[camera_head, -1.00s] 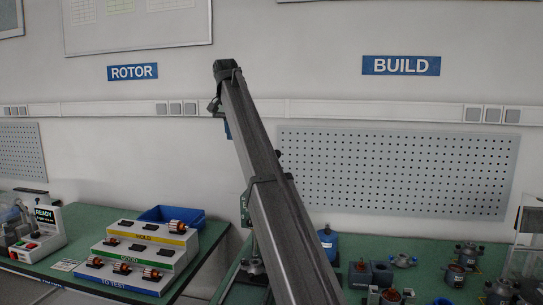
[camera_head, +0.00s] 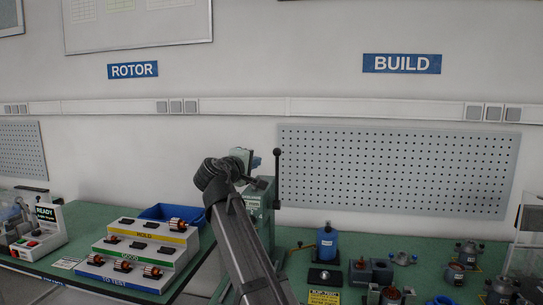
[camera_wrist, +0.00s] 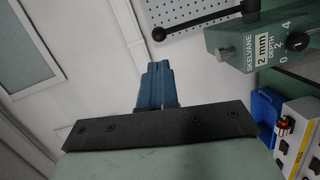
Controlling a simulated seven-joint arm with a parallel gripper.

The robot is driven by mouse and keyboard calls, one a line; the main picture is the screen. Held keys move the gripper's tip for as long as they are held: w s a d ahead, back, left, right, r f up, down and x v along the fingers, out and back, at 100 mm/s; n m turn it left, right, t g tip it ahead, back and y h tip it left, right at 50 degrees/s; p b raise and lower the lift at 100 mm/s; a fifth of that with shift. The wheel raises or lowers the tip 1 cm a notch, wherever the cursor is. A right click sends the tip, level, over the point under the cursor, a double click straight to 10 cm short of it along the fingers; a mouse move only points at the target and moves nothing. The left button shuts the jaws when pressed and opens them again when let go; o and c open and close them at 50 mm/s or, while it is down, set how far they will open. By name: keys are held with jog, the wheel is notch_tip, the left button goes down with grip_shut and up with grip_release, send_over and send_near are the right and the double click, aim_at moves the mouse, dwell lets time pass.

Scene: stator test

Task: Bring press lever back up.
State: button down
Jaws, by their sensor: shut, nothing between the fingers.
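The press (camera_head: 262,205) is a pale green machine on the green bench, partly hidden behind my arm in the head view. Its lever (camera_head: 277,178) is a black rod standing upright, with a black ball knob at its top end. In the wrist view the lever (camera_wrist: 205,20) and the press head (camera_wrist: 262,45) with its depth label show at the upper right.
A stepped rotor rack (camera_head: 140,252) and a blue bin (camera_head: 170,212) stand to the left. A pegboard (camera_head: 400,172) hangs on the wall behind. The space above the press is clear.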

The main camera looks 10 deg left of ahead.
jog(key=n, duration=0.1)
send_near(274, 150)
jog(key=shift+n, duration=0.4)
jog(key=x, duration=0.4)
jog(key=f+x, duration=0.1)
jog(key=x, duration=0.1)
jog(key=shift+w+d, duration=0.15)
jog(key=shift+d, duration=0.2)
jog(key=shift+w, duration=0.1)
jog(key=shift+w+r, duration=0.15)
jog(key=shift+w, duration=0.65)
jog(key=shift+w+r, duration=0.15)
jog(key=shift+w, duration=0.6)
